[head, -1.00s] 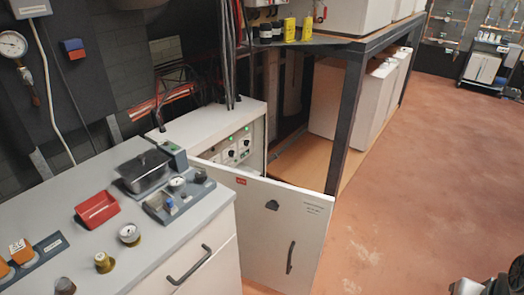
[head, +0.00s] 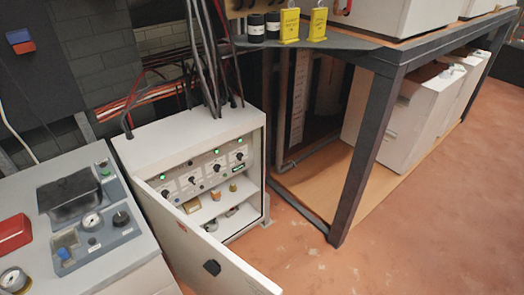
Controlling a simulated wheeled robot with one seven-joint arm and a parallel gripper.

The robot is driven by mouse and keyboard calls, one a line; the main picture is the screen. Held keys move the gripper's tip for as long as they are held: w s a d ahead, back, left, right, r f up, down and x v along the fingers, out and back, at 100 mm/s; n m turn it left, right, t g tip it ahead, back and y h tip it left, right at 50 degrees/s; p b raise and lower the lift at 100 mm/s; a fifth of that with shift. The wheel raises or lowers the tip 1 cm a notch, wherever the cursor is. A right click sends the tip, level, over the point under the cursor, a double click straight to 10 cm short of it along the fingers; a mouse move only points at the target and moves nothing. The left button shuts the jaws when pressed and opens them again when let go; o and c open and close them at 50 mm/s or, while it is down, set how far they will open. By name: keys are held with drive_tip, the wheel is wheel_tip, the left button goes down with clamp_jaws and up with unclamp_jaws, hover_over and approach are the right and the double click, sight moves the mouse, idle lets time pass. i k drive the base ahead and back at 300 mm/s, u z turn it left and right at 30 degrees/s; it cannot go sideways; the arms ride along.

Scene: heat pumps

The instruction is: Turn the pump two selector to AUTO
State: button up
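A white control cabinet (head: 190,130) stands at the left of centre in the head view. Its door (head: 205,250) hangs open toward the front, with a dark latch on it. Inside, a grey panel (head: 203,174) carries a row of several dark selector knobs, such as one at its right end (head: 240,156), with green lamps (head: 163,177) near them. The labels are too small to read, so I cannot tell which knob is the pump two selector or where it points. My gripper is not in view.
A grey bench (head: 25,175) with gauges and a red tray (head: 14,233) is at the left. A dark metal frame (head: 365,150) holding white units stands at the right. Small parts (head: 213,195) lie on the cabinet shelf. Reddish floor (head: 400,245) is free at the front right.

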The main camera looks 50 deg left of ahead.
sight(191, 179)
drive_tip(key=u, duration=0.45)
drive_tip(key=i, duration=1.3)
drive_tip(key=u, duration=1.55)
drive_tip(key=i, duration=0.7)
drive_tip(key=u, duration=0.55)
